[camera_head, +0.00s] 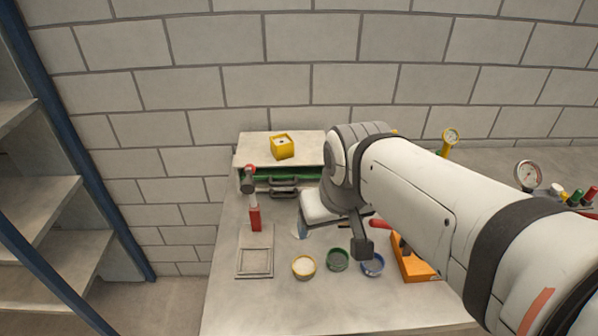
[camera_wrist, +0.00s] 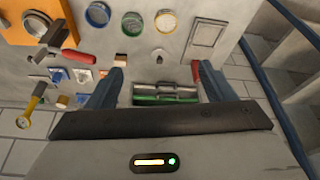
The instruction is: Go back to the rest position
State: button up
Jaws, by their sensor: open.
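My gripper (camera_wrist: 160,76) is open, its two dark blue-grey fingers spread wide in the wrist view. Nothing shows held between them. In the camera_head view my white arm reaches in from the right, over the grey table (camera_head: 225,300), and hides part of the table's back and right side. My gripper hangs below the wrist over the middle of the table; its exact height above the top is hard to tell. In the wrist view a grey and green unit with handles (camera_wrist: 165,92) shows between and behind the fingers.
A yellow bowl (camera_head: 303,267), green bowl (camera_head: 336,260) and blue bowl (camera_head: 372,265) stand at the front. A yellow box (camera_head: 282,146) sits on the back shelf.

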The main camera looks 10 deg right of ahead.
jog(key=shift+s+a+f, duration=0.1)
jog(key=shift+s+f, duration=0.2)
jog(key=shift+s, duration=0.2)
jog(key=shift+s+a+f, duration=0.1)
jog(key=shift+s+f, duration=0.15)
jog(key=shift+s, duration=0.25)
jog(key=b+x, duration=0.2)
jog(key=shift+s+d+f, duration=0.1)
jog(key=shift+s+f, duration=0.1)
jog(key=shift+f, duration=0.3)
